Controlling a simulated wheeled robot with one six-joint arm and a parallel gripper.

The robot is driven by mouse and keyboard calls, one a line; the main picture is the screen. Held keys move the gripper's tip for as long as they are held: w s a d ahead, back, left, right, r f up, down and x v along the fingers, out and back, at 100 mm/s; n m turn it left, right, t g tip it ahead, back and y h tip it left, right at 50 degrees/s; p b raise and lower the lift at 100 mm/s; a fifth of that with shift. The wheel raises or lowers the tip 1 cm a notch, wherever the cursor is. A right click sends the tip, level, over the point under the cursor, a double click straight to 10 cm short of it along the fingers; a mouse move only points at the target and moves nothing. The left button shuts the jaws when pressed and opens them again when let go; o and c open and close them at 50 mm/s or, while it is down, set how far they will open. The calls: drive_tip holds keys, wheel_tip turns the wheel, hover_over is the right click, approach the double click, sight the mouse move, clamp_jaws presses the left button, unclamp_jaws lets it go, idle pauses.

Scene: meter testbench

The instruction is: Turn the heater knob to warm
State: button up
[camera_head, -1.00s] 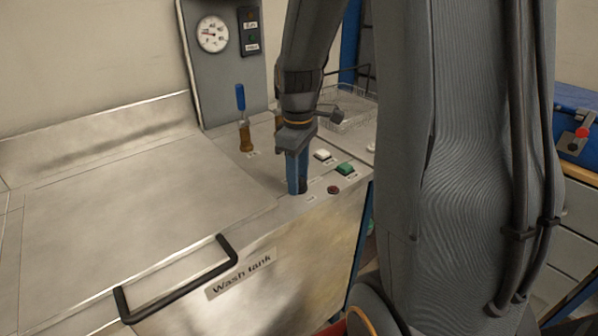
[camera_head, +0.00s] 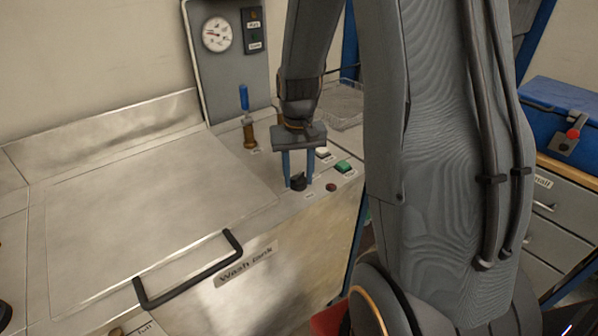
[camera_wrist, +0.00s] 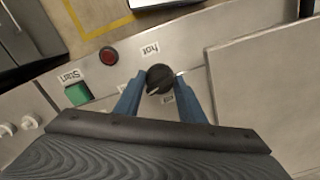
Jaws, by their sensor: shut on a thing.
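The heater knob (camera_head: 298,182) is a small black knob on the steel top near the front edge of the wash tank. In the wrist view the knob (camera_wrist: 159,78) has a "hot" label (camera_wrist: 150,48) on one side and a partly hidden label (camera_wrist: 168,98) on the other. My gripper (camera_head: 299,178) points down over the knob, with one blue finger on each side. In the wrist view my gripper (camera_wrist: 158,84) is shut on the knob. The exact setting of the knob is not clear.
A green start button (camera_head: 343,166), a white button (camera_head: 322,153) and a red button (camera_head: 331,187) lie close beside the knob. A dial gauge (camera_head: 217,34) is on the back panel. The tank lid handle (camera_head: 190,277) is in front.

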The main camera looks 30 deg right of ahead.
sight(298, 175)
drive_tip(key=shift+m+p, duration=0.5)
drive_tip(key=shift+m, duration=1)
drive_tip(key=o, duration=1)
drive_tip(key=shift+o, duration=0.2)
drive_tip(key=shift+r+b, duration=0.65)
drive_tip(key=shift+r, duration=3.25)
drive_tip(key=s+a+f+n+t, duration=0.1)
drive_tip(key=s+a+f+n, duration=0.2)
drive_tip(key=s+a+n, duration=0.3)
drive_tip(key=s+a, duration=0.4)
drive_tip(key=s, duration=0.2)
drive_tip(key=shift+s, duration=0.15)
